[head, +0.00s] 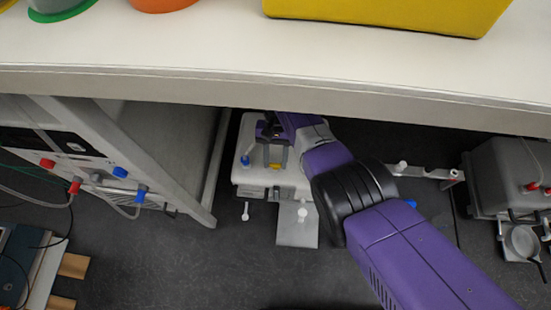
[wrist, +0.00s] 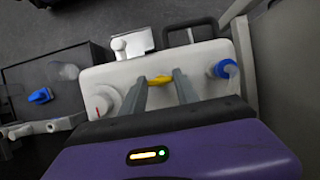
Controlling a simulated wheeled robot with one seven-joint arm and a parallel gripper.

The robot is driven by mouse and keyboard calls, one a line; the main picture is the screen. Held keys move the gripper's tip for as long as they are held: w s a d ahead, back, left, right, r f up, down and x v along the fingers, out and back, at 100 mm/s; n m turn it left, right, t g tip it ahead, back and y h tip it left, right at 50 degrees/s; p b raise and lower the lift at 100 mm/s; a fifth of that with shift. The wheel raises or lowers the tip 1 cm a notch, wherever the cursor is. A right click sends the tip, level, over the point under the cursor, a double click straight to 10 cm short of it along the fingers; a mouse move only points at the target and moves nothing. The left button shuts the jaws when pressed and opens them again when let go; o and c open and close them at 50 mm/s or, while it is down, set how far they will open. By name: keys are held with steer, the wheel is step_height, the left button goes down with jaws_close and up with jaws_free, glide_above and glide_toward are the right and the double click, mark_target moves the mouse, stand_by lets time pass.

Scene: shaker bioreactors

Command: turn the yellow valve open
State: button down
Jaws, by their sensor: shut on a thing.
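The yellow valve (wrist: 160,80) sits on the top of a white box-shaped unit (wrist: 112,76) in the wrist view. In the head view a bit of the yellow valve (head: 275,166) shows on the white unit (head: 250,178) under the bench. My gripper (wrist: 164,78) is over the unit with its two grey fingers on either side of the valve, shut on it. It also shows in the head view (head: 274,160). The fingers hide part of the valve, and its exact angle is hard to tell.
A blue knob (wrist: 224,69) and a white knob with a red mark (wrist: 106,99) flank the valve. The bench top (head: 200,85) overhangs the unit. A grey cabinet (head: 165,150) stands left, another unit (head: 500,180) right. Dark floor (head: 180,265) is clear in front.

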steer(key=c, duration=0.9)
jaws_free()
steer(key=p+v, duration=0.2)
steer(key=v, duration=0.5)
steer(key=shift+w+r, duration=0.2)
steer(key=shift+r, duration=0.15)
